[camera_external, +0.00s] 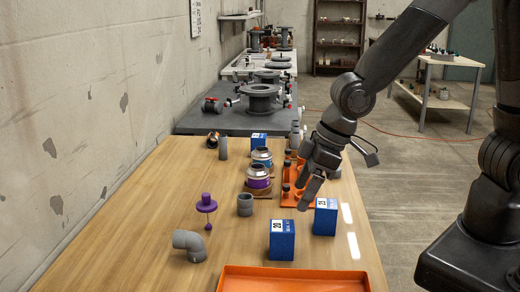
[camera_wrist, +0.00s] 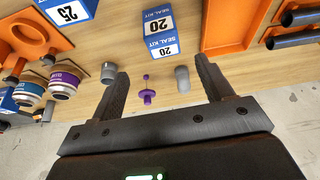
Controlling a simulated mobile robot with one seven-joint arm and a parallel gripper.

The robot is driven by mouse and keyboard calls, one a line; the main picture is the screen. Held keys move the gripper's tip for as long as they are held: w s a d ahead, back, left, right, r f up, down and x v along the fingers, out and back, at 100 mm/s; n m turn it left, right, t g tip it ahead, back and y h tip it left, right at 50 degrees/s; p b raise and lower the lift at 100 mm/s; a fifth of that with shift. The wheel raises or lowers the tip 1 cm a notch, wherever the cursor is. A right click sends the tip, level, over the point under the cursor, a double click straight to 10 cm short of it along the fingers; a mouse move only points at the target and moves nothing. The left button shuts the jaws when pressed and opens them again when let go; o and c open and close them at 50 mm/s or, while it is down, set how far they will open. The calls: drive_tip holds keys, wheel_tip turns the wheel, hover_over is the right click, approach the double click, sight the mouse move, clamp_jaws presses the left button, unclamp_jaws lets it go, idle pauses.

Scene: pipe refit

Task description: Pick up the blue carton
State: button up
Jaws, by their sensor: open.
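Several blue cartons stand on the wooden table. One blue carton (camera_external: 282,243), marked 20, is at the front middle; it also shows in the wrist view (camera_wrist: 160,46), at the top centre beyond the fingertips. A second blue carton (camera_external: 326,219), marked 25, stands to its right and slightly farther back, and is cut off at the top left of the wrist view (camera_wrist: 82,8). A third blue carton (camera_external: 259,140) is at the table's far end. My gripper (camera_external: 308,193) is open and empty, above the table and apart from the two near cartons; its spread fingers show in the wrist view (camera_wrist: 163,72).
An orange tray (camera_external: 290,272) lies at the front edge. An orange rack (camera_external: 296,187) is behind my gripper. A grey coupling (camera_external: 245,206), purple piece (camera_external: 206,206), grey elbow (camera_external: 188,242) and labelled cans (camera_external: 257,178) stand left of it. The left table side has free room.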

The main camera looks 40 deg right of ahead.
sight(284, 226)
drive_tip(key=shift+x, duration=5.5)
drive_tip(key=shift+s+a, duration=0.15)
drive_tip(key=shift+s, duration=0.05)
drive_tip(key=shift+c, duration=0.2)
drive_tip(key=c, duration=1)
drive_tip(key=shift+r, duration=0.1)
drive_tip(key=shift+c, duration=0.2)
